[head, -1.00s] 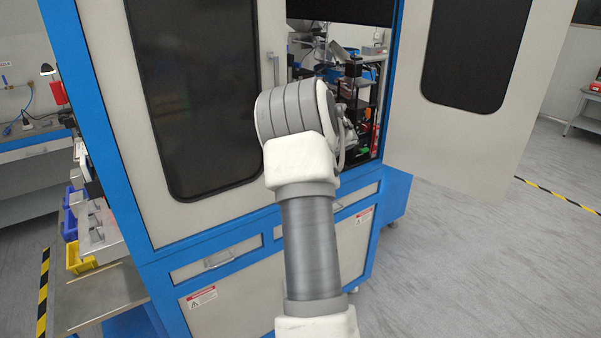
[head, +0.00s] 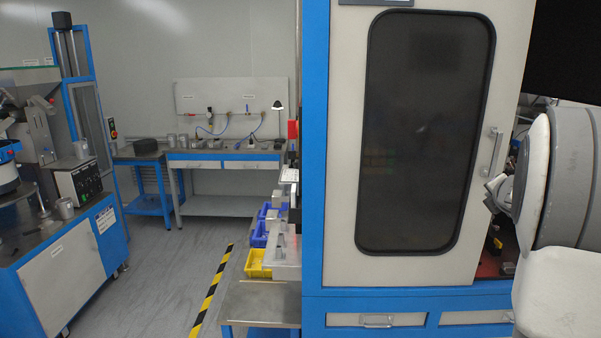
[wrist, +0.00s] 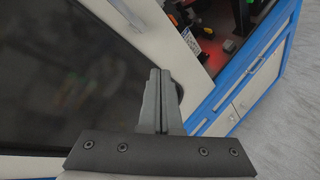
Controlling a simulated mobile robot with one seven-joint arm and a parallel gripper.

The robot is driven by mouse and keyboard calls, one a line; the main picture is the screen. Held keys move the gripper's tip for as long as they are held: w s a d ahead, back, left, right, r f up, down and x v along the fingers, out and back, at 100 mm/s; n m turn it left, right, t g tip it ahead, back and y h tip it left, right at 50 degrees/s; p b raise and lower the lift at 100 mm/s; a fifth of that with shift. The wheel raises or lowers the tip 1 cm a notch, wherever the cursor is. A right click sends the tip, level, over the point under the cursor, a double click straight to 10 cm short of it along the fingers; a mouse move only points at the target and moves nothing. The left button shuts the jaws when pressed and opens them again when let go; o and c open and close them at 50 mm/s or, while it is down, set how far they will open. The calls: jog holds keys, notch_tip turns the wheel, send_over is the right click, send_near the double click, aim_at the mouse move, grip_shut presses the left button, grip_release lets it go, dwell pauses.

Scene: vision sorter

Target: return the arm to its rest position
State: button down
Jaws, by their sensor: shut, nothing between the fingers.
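My arm shows at the right edge of the head view, in front of the sorter cabinet (head: 312,150) and beside its closed door with a dark window (head: 425,130). My gripper (wrist: 160,72) shows in the wrist view, its two grey fingers pressed together with nothing between them. In that view it is in front of the dark door window (wrist: 60,75), near the door's edge. The fingertips do not show in the head view.
The cabinet's opening (head: 500,240) is right of the closed door. Yellow (head: 259,263) and blue bins stand on a side shelf at the cabinet's left. A workbench (head: 225,160) and a blue machine (head: 75,265) are further left. Grey floor lies between.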

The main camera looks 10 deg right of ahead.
jog(key=s+a+r+m+g, duration=0.1)
jog(key=s+a+r+m, duration=0.1)
jog(key=s+a+m, duration=0.5)
jog(key=s+a+r+m+g, duration=0.1)
jog(key=s+a+m, duration=0.2)
jog(key=a+m, duration=0.35)
jog(key=s+a+f+m+g+y, duration=0.2)
jog(key=s+a+f+m+y, duration=0.1)
jog(key=s+a, duration=0.6)
jog(key=s+a+f+m+g+y, duration=0.2)
jog(key=s+a+f, duration=0.4)
jog(key=s+a, duration=0.4)
jog(key=a+m+y, duration=0.1)
jog(key=a+m, duration=0.1)
jog(key=a, duration=0.2)
jog(key=shift+a+f+m, duration=0.2)
jog(key=shift+a+m, duration=0.05)
jog(key=shift+m, duration=0.1)
jog(key=shift+s, duration=0.1)
